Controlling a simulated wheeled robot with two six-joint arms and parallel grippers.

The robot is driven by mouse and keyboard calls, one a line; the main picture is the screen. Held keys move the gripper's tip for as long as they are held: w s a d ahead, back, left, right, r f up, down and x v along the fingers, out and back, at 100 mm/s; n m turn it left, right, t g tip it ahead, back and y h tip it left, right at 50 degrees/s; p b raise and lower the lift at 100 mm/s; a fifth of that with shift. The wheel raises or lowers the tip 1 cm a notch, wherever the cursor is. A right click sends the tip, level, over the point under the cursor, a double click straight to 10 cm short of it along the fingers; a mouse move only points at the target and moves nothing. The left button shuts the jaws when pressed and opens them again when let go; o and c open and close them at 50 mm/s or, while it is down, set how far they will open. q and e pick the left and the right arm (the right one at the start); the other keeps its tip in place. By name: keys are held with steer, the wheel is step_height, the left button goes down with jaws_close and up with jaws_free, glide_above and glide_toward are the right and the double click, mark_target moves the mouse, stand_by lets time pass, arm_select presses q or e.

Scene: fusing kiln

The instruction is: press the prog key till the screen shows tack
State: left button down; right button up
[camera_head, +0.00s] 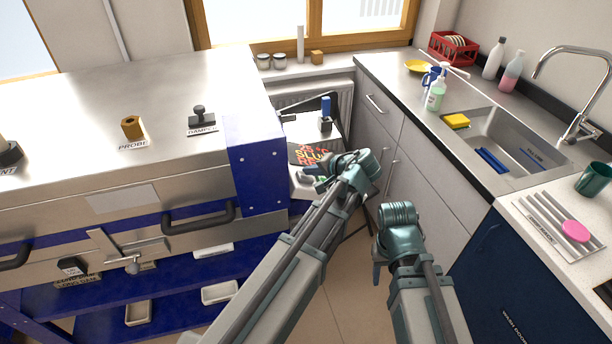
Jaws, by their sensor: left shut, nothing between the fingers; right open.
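A pale unit (302,188) stands beside the kiln's blue end panel, low in front of the radiator. On it is a dark panel (303,150) with red, yellow and green marks; I cannot read them, nor tell whether this is the screen. My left arm reaches across to this unit, and my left gripper (309,174) is shut and empty at the front of the dark panel. No prog key can be made out, and I cannot tell whether the gripper touches one. My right gripper (376,272) is open and empty, hanging above the floor.
The steel kiln (75,115) with a front handle (199,219) fills the left. A black clamp-like tool (326,122) stands behind the dark panel. Grey cabinets (425,180) and a sink counter (395,85) run along the right. Bare floor shows between.

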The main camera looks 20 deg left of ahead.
arm_select(q)
steer(key=shift+a+f, duration=0.1)
steer(key=shift+f, duration=0.05)
stand_by(0.5)
steer(key=shift+w+d+r+p, duration=0.1)
steer(key=shift+d+r+p, duration=0.05)
steer(key=shift+r+p, duration=0.3)
steer(key=shift+w+d+r+p, duration=0.15)
steer(key=shift+r+p, duration=0.15)
steer(key=shift+r, duration=0.15)
steer(key=shift+s, duration=0.1)
steer(key=shift+f, duration=0.15)
steer(key=shift+s+a+f+b, duration=0.1)
steer(key=shift+f+b, duration=0.2)
steer(key=shift+b, duration=0.15)
steer(key=shift+s+a+f+b, duration=0.1)
steer(key=shift+a+f+b, duration=0.1)
steer(key=shift+f+b, duration=0.3)
stand_by(0.4)
steer(key=shift+r, duration=0.15)
steer(key=shift+w+d+r+p, duration=0.2)
steer(key=shift+d+r+p, duration=0.1)
steer(key=shift+r+p, duration=0.55)
